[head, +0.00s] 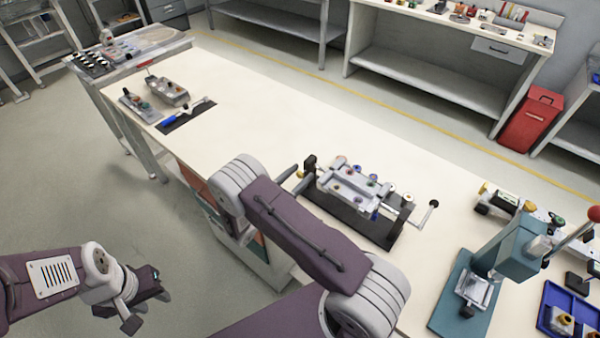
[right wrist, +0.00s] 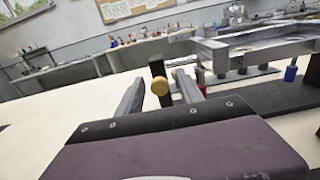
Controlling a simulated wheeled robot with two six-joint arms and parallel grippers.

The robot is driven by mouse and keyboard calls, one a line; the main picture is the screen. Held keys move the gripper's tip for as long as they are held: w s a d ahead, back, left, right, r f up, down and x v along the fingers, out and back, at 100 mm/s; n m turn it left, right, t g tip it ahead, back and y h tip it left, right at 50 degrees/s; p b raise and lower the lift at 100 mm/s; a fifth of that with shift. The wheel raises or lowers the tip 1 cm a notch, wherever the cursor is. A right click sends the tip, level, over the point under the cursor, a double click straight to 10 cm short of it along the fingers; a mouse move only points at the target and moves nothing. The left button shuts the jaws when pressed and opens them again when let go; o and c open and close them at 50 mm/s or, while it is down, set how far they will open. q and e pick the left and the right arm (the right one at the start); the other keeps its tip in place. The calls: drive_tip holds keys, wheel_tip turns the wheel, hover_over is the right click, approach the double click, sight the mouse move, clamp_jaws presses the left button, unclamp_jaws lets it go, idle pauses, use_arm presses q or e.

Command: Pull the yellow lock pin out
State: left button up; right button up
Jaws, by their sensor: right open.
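In the head view the same black post (head: 309,163) stands at the left end of a clamping fixture (head: 362,215). A grey metal part (head: 352,185) with several coloured plugs sits in the fixture. My right gripper (head: 303,172) is open at that left end. In the right wrist view its fingers (right wrist: 160,85) are apart, with the knob overlapping the right finger; contact is unclear. My left gripper (head: 146,305) hangs over the floor, away from the bench; its jaw opening is unclear.
A crank handle (head: 428,217) sticks out at the fixture's right. A teal press (head: 490,270) and a blue tray (head: 568,312) stand farther right. A dark mat (head: 187,117) with a blue-handled tool lies far left. The white bench top (head: 270,125) between is clear.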

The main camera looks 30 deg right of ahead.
drive_tip(key=shift+w+d, duration=0.2)
clamp_jaws()
idle(1.3)
